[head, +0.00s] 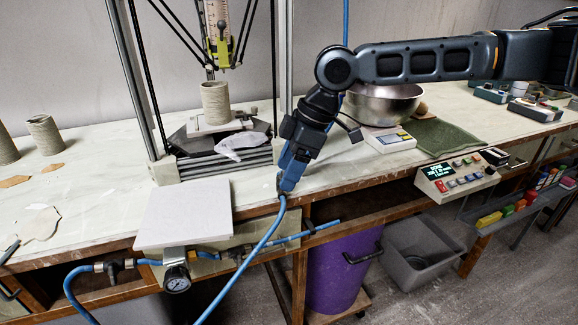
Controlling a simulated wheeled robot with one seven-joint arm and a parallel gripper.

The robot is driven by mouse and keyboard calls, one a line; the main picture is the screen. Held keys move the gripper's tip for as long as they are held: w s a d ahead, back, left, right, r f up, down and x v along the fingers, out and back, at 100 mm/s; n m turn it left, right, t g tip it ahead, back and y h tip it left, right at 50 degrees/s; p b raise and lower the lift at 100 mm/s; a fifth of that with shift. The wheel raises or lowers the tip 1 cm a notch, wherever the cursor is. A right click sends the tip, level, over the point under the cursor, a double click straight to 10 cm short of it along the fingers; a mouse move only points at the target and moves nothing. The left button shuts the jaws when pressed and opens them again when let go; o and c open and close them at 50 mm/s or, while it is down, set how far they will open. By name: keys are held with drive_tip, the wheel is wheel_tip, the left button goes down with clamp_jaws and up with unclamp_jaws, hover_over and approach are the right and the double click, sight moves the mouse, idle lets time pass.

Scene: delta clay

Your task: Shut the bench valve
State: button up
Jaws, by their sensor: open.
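A blue air line with brass fittings and a round pressure gauge (177,279) runs along the bench's front edge. A dark fitting (115,268) sits left of the gauge, and another small dark fitting (239,253) sits right of it. One of these seems to be the bench valve; its handle position is too small to tell. My gripper (287,190) points down at the bench's front edge, above and right of the gauge and both fittings. It is open, with its fingertips close to a blue hose (264,240); I cannot tell whether they touch it.
A pale square board (184,212) lies at the bench edge, left of my gripper. Behind stands a clay printer with a pot (215,102). A metal bowl (382,105), scale (389,139) and control box (457,177) are to the right. A purple bin (340,265) stands below.

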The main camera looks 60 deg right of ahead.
drive_tip(key=c, duration=1.1)
drive_tip(key=shift+o, duration=0.2)
